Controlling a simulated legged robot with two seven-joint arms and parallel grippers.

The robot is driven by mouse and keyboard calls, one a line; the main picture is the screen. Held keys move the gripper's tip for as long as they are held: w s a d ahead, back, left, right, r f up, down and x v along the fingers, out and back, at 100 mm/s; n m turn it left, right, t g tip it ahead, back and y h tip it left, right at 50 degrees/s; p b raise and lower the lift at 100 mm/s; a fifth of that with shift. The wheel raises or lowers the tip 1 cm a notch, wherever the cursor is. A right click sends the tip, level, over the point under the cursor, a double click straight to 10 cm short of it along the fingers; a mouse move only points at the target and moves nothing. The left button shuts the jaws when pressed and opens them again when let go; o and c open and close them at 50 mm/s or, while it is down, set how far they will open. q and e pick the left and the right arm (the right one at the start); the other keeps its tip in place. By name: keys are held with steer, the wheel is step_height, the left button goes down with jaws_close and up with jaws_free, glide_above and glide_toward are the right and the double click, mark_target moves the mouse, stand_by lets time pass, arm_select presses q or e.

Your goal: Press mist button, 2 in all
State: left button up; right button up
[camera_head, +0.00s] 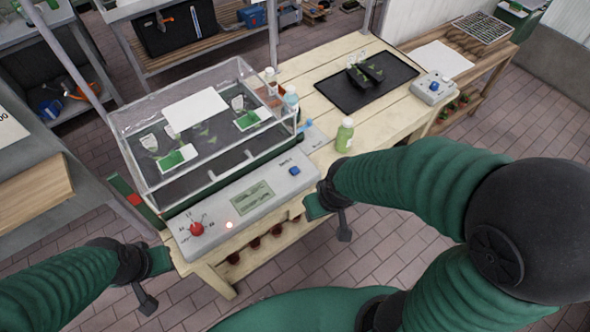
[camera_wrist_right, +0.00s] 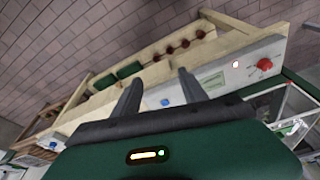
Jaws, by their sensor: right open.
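The grey control panel (camera_head: 215,213) at the table's front edge carries a blue button (camera_head: 294,170) on the right, a small screen (camera_head: 250,197) and a red knob (camera_head: 197,228). My right gripper (camera_head: 318,206) is just in front of and right of the panel, apart from the blue button. In the right wrist view its two fingers (camera_wrist_right: 160,80) are spread and empty, and the blue button (camera_wrist_right: 165,102) shows between them. My left gripper (camera_head: 160,262) hangs low in front of the table's left end, touching nothing visible; its fingers cannot be made out.
A clear-walled tray box (camera_head: 150,178) with seedlings and labels stands behind the panel. A green bottle (camera_head: 344,135) stands right of it. A black tray (camera_head: 338,92) and a second grey box with a blue button (camera_head: 434,86) are farther right. Bare tabletop lies between.

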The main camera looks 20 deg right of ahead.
jaws_close()
stand_by(1.5)
